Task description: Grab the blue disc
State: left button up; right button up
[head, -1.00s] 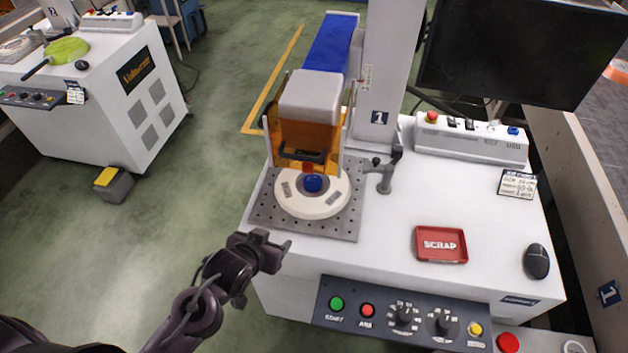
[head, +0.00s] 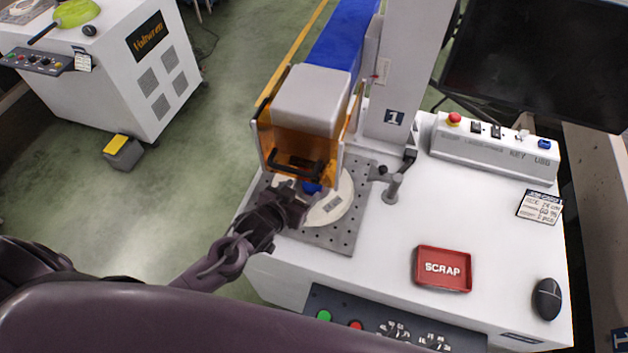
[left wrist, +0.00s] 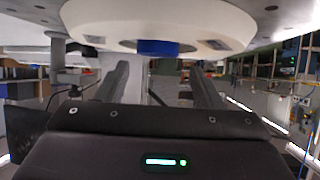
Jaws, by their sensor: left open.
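The blue disc (head: 313,187) sits at the centre of a white round plate (head: 338,203), partly hidden behind my left gripper in the head view. It also shows in the left wrist view (left wrist: 158,47), beyond the fingers. My left gripper (head: 298,194) is open at the near left side of the white plate, close to the blue disc. Its two spread fingers show in the left wrist view (left wrist: 160,80), with nothing seen between them. I cannot tell whether it touches the disc. My right gripper is not in view.
An orange guard (head: 282,140) with a black handle hangs just above the disc. The plate rests on a perforated metal base (head: 345,236). A grey post (head: 393,187) stands to its right. A red scrap tray (head: 443,288) and a mouse (head: 547,299) lie further right.

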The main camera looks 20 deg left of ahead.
aim_at(310, 187)
pick_arm(q)
jog(key=shift+p+x, duration=0.4)
jog(key=shift+x, duration=0.5)
jog(key=x, duration=0.3)
jog(key=shift+d, duration=0.15)
jog(key=shift+f, duration=0.1)
jog(key=c, duration=0.8)
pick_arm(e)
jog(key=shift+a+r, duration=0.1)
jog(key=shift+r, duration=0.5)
